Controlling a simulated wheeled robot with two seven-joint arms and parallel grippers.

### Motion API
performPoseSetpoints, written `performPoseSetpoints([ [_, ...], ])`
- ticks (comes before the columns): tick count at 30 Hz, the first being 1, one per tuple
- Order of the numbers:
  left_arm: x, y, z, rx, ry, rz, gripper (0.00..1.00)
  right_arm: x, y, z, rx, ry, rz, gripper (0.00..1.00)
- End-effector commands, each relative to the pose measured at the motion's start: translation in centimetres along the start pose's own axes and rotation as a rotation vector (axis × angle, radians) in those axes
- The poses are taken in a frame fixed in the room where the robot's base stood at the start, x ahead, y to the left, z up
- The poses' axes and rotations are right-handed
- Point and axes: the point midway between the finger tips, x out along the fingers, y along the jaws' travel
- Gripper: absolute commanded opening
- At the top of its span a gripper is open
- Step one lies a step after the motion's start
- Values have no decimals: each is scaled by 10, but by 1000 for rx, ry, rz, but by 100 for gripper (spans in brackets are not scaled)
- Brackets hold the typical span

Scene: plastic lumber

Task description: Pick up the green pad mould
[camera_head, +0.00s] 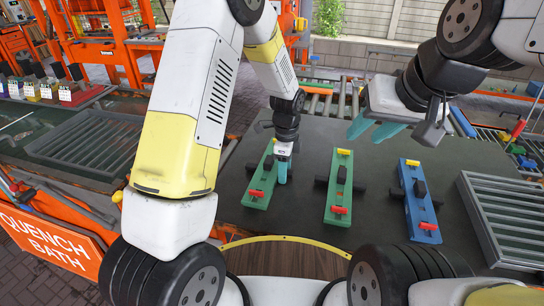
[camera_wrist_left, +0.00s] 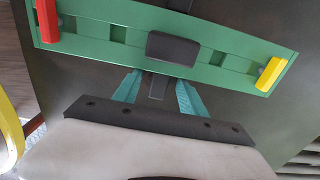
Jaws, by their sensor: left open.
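Two green pad moulds lie on the dark table, the left one (camera_head: 259,186) and the middle one (camera_head: 337,190). Each has a dark central block, a dark cross bar and a red piece at its near end; the middle one shows a yellow piece at its far end. My left gripper (camera_head: 283,175) points down just right of the left mould. In the left wrist view, a green mould (camera_wrist_left: 110,38) spans the top, and my open left gripper (camera_wrist_left: 156,88) has its fingers on either side of the dark bar; contact is unclear. My right gripper (camera_head: 374,128) is open and empty above the table.
A blue mould (camera_head: 419,208) lies to the right of the green ones. A grey slatted rack (camera_head: 500,222) is at the table's right edge. A roller conveyor (camera_head: 330,100) runs behind. An orange quench bath (camera_head: 50,240) stands at left. Bare tabletop separates the moulds.

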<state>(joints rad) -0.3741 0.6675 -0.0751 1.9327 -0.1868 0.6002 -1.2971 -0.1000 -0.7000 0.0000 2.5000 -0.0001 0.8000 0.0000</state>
Motion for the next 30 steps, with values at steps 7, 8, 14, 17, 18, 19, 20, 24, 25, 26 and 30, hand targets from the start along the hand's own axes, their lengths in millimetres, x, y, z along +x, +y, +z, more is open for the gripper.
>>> performPoseSetpoints([
  [7, 0, 0, 0, 0, 0, 0, 22, 0, 0, 0, 0, 0, 0, 36],
  [8, -1, 0, 0, 0, 0, 0, 16, 0, 0, 0, 0, 0, 0, 36],
  [14, -1, 0, 0, -1, 0, 0, 0, 0, 0, 0, 0, 0, 0, 36],
  [17, -1, 0, 0, -1, 0, 0, 0, 0, 0, 0, 0, 0, 0, 36],
  [18, -1, 0, 0, -1, 0, 0, 0, 0, 0, 0, 0, 0, 0, 36],
  [19, -1, 0, 0, -1, 0, 0, 0, 0, 0, 0, 0, 0, 0, 36],
  [20, -1, 0, 0, -1, 0, 0, 0, 0, 0, 0, 0, 0, 0, 36],
  [24, -1, 0, 0, -1, 0, 0, 0, 0, 0, 0, 0, 0, 0, 36],
  [25, -1, 0, 0, -1, 0, 0, 0, 0, 0, 0, 0, 0, 0, 36],
  [26, -1, 0, 0, -1, 0, 0, 0, 0, 0, 0, 0, 0, 0, 36],
  [30, -1, 0, 0, -1, 0, 0, 0, 0, 0, 0, 0, 0, 0, 36],
])
